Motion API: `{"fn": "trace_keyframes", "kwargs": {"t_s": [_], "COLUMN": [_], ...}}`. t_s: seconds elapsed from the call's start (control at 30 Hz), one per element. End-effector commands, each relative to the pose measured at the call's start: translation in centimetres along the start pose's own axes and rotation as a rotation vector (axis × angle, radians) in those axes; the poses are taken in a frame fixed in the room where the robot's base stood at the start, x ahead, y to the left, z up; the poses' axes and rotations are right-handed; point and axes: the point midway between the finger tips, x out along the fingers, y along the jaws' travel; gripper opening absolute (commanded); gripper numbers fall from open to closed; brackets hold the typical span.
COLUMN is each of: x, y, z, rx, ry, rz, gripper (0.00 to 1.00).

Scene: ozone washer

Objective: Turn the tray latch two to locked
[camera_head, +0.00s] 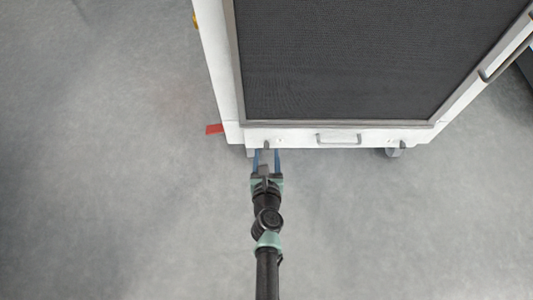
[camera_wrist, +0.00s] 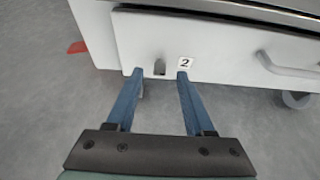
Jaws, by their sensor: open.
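The tray latch two (camera_wrist: 159,68) is a small grey piece on the white front panel, beside a label (camera_wrist: 185,62) marked "2". It shows small at the panel's left end in the head view (camera_head: 266,145). My gripper (camera_wrist: 157,76) is open, with blue fingers pointing at the panel. In the wrist view one fingertip is left of the latch and the other is right of it, just below the label. I cannot tell whether the fingertips touch the panel. The head view also shows my gripper (camera_head: 267,153) at the panel's lower left.
The white washer (camera_head: 219,70) has a dark mesh top (camera_head: 360,55). A handle (camera_head: 338,138) sits mid-panel, and another small grey latch (camera_head: 403,144) is at the right end. A red floor mark (camera_head: 214,129) lies at the left. The grey floor around my arm is clear.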

Motion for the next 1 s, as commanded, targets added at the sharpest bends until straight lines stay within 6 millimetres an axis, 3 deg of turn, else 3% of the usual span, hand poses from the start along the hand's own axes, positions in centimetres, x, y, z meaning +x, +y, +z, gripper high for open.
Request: {"fn": "trace_keyframes", "kwargs": {"t_s": [0.2,0.53,0.57,0.83,1.0], "x": [2.1,2.3,2.3,2.3,2.3], "y": [0.0,0.0,0.0,0.0,0.0], "z": [-0.1,0.0,0.0,0.0,0.0], "rx": [0.000,0.000,0.000,0.000,0.000], "ry": [0.000,0.000,0.000,0.000,0.000], "rz": [0.000,0.000,0.000,0.000,0.000], "gripper": [0.53,0.53,0.51,0.03,0.00]}}
